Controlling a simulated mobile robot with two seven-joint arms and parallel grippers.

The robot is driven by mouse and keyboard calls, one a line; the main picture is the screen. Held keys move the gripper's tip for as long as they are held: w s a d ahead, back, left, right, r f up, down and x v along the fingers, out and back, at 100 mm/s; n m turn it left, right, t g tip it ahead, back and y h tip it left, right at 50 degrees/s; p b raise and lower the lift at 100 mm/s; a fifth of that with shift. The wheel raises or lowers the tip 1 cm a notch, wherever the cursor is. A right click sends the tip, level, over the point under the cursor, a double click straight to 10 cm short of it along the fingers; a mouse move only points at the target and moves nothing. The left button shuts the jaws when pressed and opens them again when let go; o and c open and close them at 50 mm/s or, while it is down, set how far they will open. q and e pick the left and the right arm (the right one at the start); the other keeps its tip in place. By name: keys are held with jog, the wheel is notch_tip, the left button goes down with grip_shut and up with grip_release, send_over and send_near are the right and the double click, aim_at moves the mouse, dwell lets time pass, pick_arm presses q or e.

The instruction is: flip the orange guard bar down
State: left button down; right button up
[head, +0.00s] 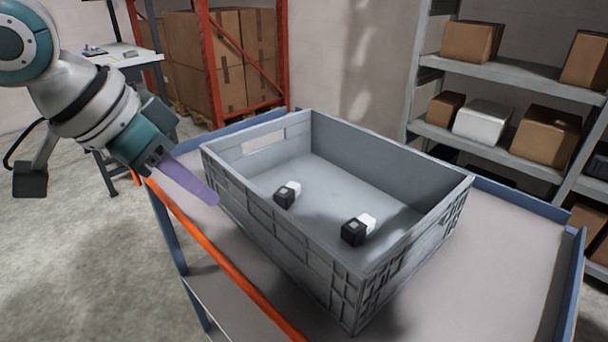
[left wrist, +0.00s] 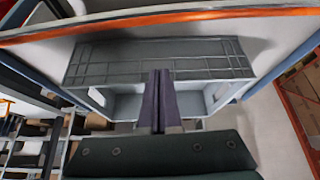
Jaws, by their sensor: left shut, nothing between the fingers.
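The orange guard bar (head: 226,262) runs along the near left edge of the blue-framed table, from the far left corner to the bottom of the head view. It crosses the top of the left wrist view (left wrist: 180,17). I cannot tell for certain whether it is raised or lowered. My left gripper (head: 214,200) has its purple fingers shut and empty. In the head view the fingers overlap the crate's left side, past the bar; any contact is unclear. The fingers also show in the left wrist view (left wrist: 161,76). My right gripper is out of view.
A grey crate (head: 409,153) stands on the table (head: 480,270), holding two small black-and-white items (head: 287,194) (head: 356,230). Table surface is free right of the crate. Shelves (head: 500,75) with boxes stand behind, and an orange rack (head: 205,60) stands back left.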

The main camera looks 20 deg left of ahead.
pick_arm(q)
jog(key=shift+s, duration=0.1)
jog(key=b+x, duration=0.2)
jog(key=x, duration=0.8)
jog(key=shift+f, duration=0.1)
jog(key=s, duration=0.1)
jog(key=s+a+p, duration=0.1)
jog(key=s, duration=0.1)
jog(key=shift+a+f+p, duration=0.15)
jog(key=shift+f+p, duration=0.05)
jog(key=shift+p, duration=0.1)
jog(key=shift+s+a+f, duration=0.15)
jog(key=shift+s, duration=0.2)
